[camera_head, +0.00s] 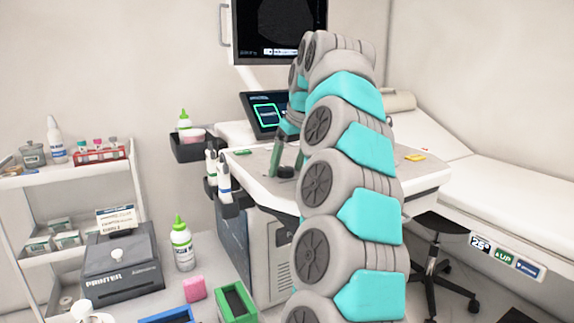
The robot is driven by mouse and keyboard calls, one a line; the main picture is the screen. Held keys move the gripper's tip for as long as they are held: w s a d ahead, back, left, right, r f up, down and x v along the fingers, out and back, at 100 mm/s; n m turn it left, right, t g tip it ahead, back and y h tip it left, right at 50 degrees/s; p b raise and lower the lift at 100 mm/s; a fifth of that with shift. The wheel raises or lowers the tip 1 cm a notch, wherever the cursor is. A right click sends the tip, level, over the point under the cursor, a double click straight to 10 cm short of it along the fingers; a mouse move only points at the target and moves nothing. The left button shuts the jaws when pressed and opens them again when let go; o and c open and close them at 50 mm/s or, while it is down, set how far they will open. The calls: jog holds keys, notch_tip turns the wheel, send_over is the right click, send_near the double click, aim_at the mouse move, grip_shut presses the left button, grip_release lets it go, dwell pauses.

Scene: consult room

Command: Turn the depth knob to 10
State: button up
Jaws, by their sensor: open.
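A dark round knob (286,171) sits on the grey top of the ultrasound console (255,165), left of my arm. It is small here, and I cannot read any marking or setting on it; I cannot tell for sure that it is the depth knob. My gripper (284,161) points down over the console close to this knob, with a green finger showing on its left side. It is open. My arm hides its right side, and I cannot tell whether the fingers touch the knob.
An exam bed (500,160) and stool (440,222) stand right.

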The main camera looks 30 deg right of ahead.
grip_shut()
dwell(0.5)
jog(key=shift+f+m+b, duration=0.1)
jog(key=shift+m+b, duration=0.3)
jog(key=shift+b, duration=0.05)
jog(key=shift+a+m+h+b, duration=0.1)
jog(key=shift+m+h+b, duration=0.35)
jog(key=shift+m, duration=0.25)
jog(key=m+h+b, duration=0.1)
jog(key=m, duration=0.1)
jog(key=shift+a+m, duration=0.1)
jog(key=shift+m, duration=0.2)
jog(key=m+h, duration=0.1)
jog(key=m, duration=0.2)
jog(key=shift+a+g, duration=0.15)
jog(key=shift+g, duration=0.15)
jog(key=shift+w+a+m+g+h+p, duration=0.1)
jog(key=shift+m+g+h+p, duration=0.25)
jog(key=shift+m, duration=0.7)
jog(key=shift+w+m+g+h+p, duration=0.15)
jog(key=shift+m+h, duration=0.25)
jog(key=shift+m, duration=0.65)
jog(key=shift+s, duration=0.1)
